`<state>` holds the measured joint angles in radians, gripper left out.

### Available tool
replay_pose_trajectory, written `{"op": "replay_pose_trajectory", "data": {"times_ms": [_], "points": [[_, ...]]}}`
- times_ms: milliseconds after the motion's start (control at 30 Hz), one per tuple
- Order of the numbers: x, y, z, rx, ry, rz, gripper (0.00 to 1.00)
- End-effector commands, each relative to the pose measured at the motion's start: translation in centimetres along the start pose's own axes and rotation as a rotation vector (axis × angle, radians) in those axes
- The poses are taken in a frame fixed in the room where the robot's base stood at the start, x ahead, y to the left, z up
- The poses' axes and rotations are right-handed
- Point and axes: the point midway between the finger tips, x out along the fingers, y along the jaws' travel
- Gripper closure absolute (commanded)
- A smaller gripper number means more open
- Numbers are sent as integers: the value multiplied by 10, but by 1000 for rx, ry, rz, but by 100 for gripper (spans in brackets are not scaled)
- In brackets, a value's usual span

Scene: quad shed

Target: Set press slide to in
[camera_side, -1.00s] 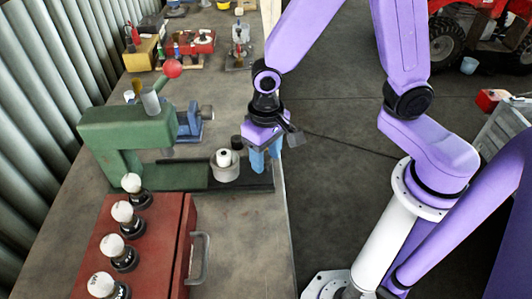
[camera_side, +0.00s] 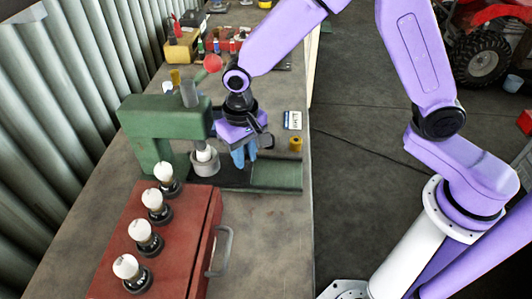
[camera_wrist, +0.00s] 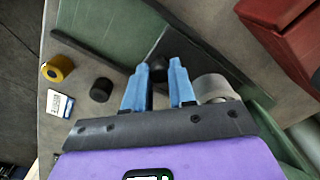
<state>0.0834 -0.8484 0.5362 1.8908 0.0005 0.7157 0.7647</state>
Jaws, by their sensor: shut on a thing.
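The green press (camera_side: 150,125) stands on the bench in the side view, with a red-knobbed lever on top. Its slide carries a grey cup (camera_side: 205,163) with a white piece in it. The cup now sits under the press head, at the left part of the dark green base (camera_side: 275,175). My gripper (camera_side: 243,160) is low over the base, just right of the cup. In the wrist view, my blue fingers (camera_wrist: 158,70) are closed around a dark knob, mostly hidden between them. The grey cup (camera_wrist: 212,88) shows right beside the fingers.
A red box (camera_side: 160,240) with several white-topped black knobs and a handle stands in front of the press. A yellow roll (camera_side: 296,144) and a small card (camera_side: 292,120) lie behind the base. A black round piece (camera_wrist: 101,90) is near the fingers. The front right bench is clear.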

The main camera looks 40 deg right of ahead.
Motion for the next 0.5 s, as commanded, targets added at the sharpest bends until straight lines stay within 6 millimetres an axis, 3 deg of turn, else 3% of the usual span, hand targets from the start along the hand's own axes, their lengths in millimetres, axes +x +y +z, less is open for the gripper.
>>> {"op": "replay_pose_trajectory", "data": {"times_ms": [400, 433, 500], "points": [[-1, -8, -8, 0, 9, -8, 100], [-1, -8, -8, 0, 9, -8, 72], [-1, -8, -8, 0, 9, -8, 50]]}}
